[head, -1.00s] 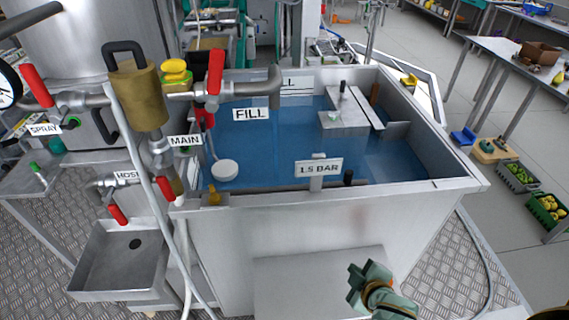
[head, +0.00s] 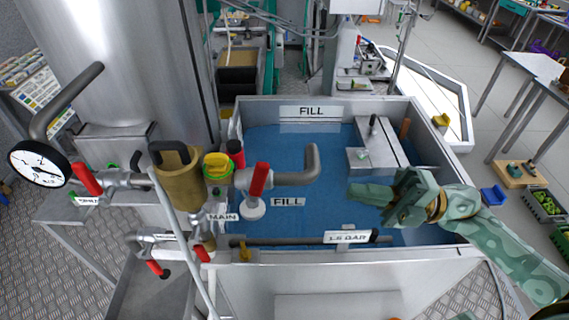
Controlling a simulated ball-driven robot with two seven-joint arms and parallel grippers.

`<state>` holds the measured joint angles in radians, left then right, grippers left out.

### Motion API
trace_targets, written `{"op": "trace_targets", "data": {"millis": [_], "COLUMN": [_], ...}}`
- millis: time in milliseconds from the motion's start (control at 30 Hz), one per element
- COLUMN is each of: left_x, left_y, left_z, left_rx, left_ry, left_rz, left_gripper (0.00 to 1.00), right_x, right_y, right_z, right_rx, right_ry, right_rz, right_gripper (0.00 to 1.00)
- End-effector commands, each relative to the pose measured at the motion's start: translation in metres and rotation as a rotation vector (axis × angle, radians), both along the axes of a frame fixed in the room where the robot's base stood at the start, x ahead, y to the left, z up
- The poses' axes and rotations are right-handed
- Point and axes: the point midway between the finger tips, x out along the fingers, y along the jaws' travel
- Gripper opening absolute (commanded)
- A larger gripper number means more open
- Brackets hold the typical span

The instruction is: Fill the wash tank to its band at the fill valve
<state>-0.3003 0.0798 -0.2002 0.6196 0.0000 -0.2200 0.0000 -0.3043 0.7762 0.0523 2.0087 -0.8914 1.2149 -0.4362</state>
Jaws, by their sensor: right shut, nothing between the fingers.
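The wash tank (head: 450,160) is a grey metal box with blue water inside. A FILL plate (head: 311,111) is on its back wall, with a pale strip just below it near the waterline. The fill valve's red lever (head: 259,180) stands nearly upright on the pipe at the tank's left. Its bent spout (head: 312,160) reaches over the water, and I see no stream from it. A FILL tag (head: 288,202) hangs below. My right gripper (head: 368,198) is shut and empty above the water, pointing left, to the right of the lever and apart from it. My left gripper is not in view.
A pressure gauge (head: 38,164), other red levers (head: 87,179) and a brass fitting (head: 178,180) with a yellow knob (head: 216,165) crowd the left. A white float (head: 253,208) sits near the valve.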

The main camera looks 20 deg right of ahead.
Motion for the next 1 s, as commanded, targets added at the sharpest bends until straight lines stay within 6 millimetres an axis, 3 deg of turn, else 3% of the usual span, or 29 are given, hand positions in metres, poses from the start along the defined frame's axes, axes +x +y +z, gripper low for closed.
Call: {"op": "trace_targets", "data": {"millis": [400, 600, 1000], "left_x": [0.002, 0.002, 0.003], "left_y": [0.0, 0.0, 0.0], "left_z": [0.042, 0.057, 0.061], "left_rx": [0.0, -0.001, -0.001], "left_ry": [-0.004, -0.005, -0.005], "left_rz": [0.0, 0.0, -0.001], "left_gripper": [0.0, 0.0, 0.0], "right_x": [0.023, 0.031, 0.035], "right_y": [0.078, 0.108, 0.122], "right_z": [0.027, 0.033, 0.032], "right_rx": [0.007, 0.005, 0.004], "right_ry": [-0.002, 0.0, 0.003], "right_rz": [-0.001, -0.003, -0.002], "right_gripper": [0.0, 0.0, 0.0]}}
